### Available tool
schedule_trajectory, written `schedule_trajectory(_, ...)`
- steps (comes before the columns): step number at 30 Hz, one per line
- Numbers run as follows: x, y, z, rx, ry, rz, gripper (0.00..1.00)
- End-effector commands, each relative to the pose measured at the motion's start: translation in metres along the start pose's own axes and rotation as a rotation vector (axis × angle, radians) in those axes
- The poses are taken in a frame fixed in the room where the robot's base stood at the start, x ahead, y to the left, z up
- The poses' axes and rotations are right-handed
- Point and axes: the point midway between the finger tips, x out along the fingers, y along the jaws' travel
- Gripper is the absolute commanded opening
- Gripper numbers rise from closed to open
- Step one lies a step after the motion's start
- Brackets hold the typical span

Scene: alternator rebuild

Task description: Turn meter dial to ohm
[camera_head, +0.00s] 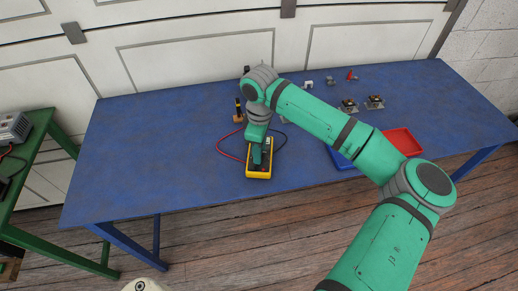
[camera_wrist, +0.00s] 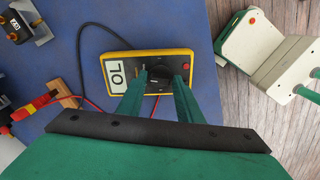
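The yellow multimeter (camera_head: 259,174) lies on the blue table near its front edge. In the wrist view its yellow case (camera_wrist: 150,54) shows a white display (camera_wrist: 116,74) with "OL" on it. Its dark dial (camera_wrist: 160,72) is in the middle of the face, partly hidden by my fingers. My gripper (camera_wrist: 162,78) is over the dial with its two green fingers apart, one on each side of it. I cannot tell whether the fingertips touch the dial. In the head view my gripper (camera_head: 257,150) points down at the meter and hides much of it.
Red (camera_head: 229,135) and black (camera_head: 284,142) leads curve over the blue table (camera_head: 160,140) from the meter. A tool on a wooden block (camera_head: 239,117) stands behind. A red tray (camera_head: 404,141), a blue tray (camera_head: 340,160) and small parts (camera_head: 374,102) are right. The table's left is clear.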

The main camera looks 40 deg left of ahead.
Motion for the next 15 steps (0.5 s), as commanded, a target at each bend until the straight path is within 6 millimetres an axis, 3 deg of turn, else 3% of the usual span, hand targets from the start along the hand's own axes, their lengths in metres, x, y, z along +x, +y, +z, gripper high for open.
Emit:
schedule_trajectory(10, -0.001, 0.0, 0.0, 0.0, 0.0, 0.0, 0.44)
schedule_trajectory(15, -0.015, 0.001, 0.0, 0.0, 0.0, 0.002, 0.44)
